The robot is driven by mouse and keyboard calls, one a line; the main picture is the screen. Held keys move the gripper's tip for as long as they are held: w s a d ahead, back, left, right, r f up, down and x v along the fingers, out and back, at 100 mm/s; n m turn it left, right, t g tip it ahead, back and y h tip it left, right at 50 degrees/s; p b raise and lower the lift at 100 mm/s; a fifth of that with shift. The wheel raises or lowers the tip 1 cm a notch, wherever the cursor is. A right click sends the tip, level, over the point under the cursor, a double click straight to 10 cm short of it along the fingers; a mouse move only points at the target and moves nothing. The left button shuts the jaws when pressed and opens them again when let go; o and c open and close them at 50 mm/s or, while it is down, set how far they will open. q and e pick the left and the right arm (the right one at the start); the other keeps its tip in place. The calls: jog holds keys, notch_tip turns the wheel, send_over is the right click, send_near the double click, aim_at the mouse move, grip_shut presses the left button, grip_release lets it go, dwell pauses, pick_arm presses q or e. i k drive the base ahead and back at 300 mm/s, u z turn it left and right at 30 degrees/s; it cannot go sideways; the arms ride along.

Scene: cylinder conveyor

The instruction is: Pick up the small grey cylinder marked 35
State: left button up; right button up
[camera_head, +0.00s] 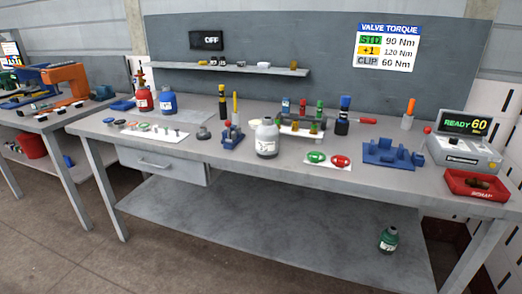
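A small grey cylinder (266,138) with a pale label stands upright on the workbench (215,152), near the front edge at the middle. The marking on its label is too small to read. A red cylinder (144,99) and a blue one (168,102) stand at the back left of the bench. A green-topped cylinder (388,239) stands on the lower shelf at the right. Neither of my grippers is in view.
A blue fixture (393,154) and red bin (477,186) are farther right.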

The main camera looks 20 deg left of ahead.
aim_at(266, 133)
jog(key=u, duration=1.35)
jog(key=i, duration=1)
jog(key=u, duration=0.1)
